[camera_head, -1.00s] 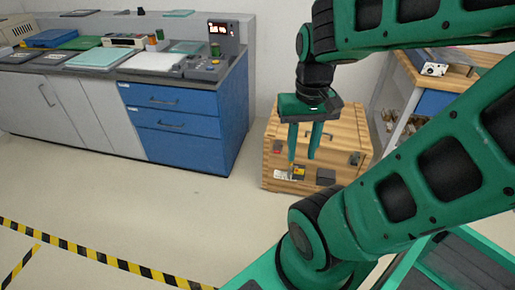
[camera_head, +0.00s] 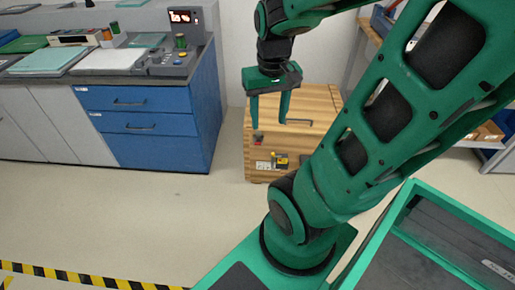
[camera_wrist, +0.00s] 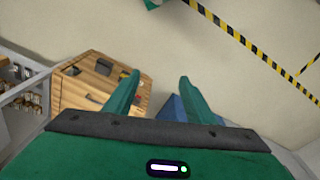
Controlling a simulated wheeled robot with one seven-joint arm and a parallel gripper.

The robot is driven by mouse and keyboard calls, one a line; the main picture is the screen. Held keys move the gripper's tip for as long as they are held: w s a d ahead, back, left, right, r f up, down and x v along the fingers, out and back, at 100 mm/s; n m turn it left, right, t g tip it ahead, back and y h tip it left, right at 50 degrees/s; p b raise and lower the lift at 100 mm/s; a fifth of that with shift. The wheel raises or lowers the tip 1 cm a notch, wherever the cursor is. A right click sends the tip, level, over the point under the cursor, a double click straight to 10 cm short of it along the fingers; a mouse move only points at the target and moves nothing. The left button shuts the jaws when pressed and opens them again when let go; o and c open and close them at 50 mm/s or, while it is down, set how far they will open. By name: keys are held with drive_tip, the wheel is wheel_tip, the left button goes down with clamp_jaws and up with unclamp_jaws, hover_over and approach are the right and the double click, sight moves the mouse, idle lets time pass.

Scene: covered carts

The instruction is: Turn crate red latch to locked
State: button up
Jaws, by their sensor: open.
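The wooden crate (camera_head: 318,101) stands on the floor, right of the blue drawers. A small red latch (camera_head: 258,139) is on its front, near the upper left corner; whether it is locked cannot be made out. My gripper (camera_head: 269,124) is open and empty, fingers pointing down, and overlaps the crate's top and front in the head view. In the wrist view the crate (camera_wrist: 83,102) lies left of and partly behind the left finger of my gripper (camera_wrist: 158,78). My arm hides the crate's right front in the head view.
A yellow-and-black part (camera_head: 280,160) and a pale label (camera_head: 263,165) are low on the crate's front. A blue drawer cabinet (camera_head: 160,145) stands left of the crate. Open floor (camera_head: 150,215) lies in front, with striped tape (camera_head: 75,278). A shelf unit (camera_wrist: 30,90) is beyond the crate.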

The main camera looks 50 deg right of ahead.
drive_tip(key=w+d+f+n+t+h, duration=0.15)
drive_tip(key=w+d+f, duration=0.3)
drive_tip(key=w, duration=0.65)
drive_tip(key=w+d+f+t, duration=0.35)
drive_tip(key=w+f, duration=0.25)
drive_tip(key=w, duration=0.5)
drive_tip(key=w+d+f+n+t+h, duration=0.1)
drive_tip(key=w+d+f, duration=0.4)
drive_tip(key=w, duration=0.6)
drive_tip(key=w+d+f+t, duration=0.3)
drive_tip(key=w+f, duration=0.3)
drive_tip(key=f, duration=0.3)
drive_tip(key=m+t+h, duration=0.2)
drive_tip(key=m+h, duration=0.5)
drive_tip(key=h, duration=0.4)
approach(258, 143)
drive_tip(key=x, duration=0.8)
drive_tip(key=shift+f+y, duration=0.25)
drive_tip(key=shift+y, duration=0.1)
drive_tip(key=shift+n, duration=0.25)
